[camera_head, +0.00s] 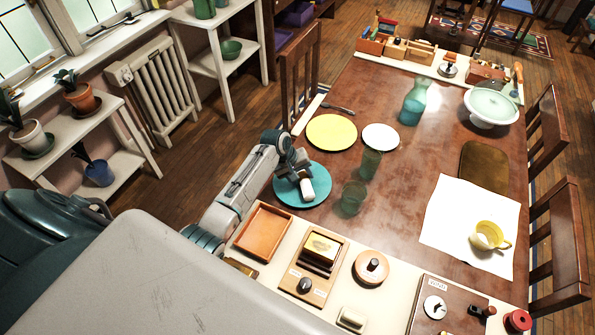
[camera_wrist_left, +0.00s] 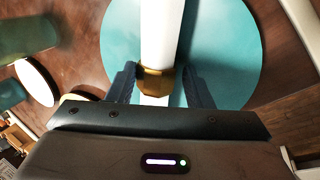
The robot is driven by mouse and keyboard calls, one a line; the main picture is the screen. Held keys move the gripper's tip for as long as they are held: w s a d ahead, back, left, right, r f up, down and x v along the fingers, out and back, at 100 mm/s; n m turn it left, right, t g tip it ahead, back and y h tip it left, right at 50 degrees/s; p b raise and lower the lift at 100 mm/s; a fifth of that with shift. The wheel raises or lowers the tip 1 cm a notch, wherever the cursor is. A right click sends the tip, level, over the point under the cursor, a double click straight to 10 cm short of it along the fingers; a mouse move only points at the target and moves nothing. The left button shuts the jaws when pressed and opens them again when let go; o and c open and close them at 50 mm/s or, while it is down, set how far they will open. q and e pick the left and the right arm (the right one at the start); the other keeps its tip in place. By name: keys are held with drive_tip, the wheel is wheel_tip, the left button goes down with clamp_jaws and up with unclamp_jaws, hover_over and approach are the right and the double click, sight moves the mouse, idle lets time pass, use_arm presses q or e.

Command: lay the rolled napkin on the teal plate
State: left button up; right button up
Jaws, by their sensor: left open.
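The teal plate (camera_head: 289,197) lies on the dining table, near its left edge in the head view. The rolled napkin, white (camera_head: 307,188), is over the plate and seems to lie on it. In the left wrist view the white roll (camera_wrist_left: 162,35) has a gold ring (camera_wrist_left: 152,82) around it, with the teal plate (camera_wrist_left: 225,50) behind. My left gripper (camera_wrist_left: 158,84) is open, with one finger on each side of the roll at the ring. In the head view my left gripper (camera_head: 298,172) is low over the plate and hides part of it. My right gripper is not in view.
A yellow plate (camera_head: 332,132) and a white plate (camera_head: 381,137) lie behind the teal plate. Green glasses (camera_head: 352,198) stand just right of it. A wooden tray (camera_head: 263,232) lies in front. A yellow cup (camera_head: 490,235) is on a white cloth (camera_head: 450,215) at right.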

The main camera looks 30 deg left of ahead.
use_arm(q)
drive_tip(key=b+v, duration=0.2)
drive_tip(key=v, duration=1)
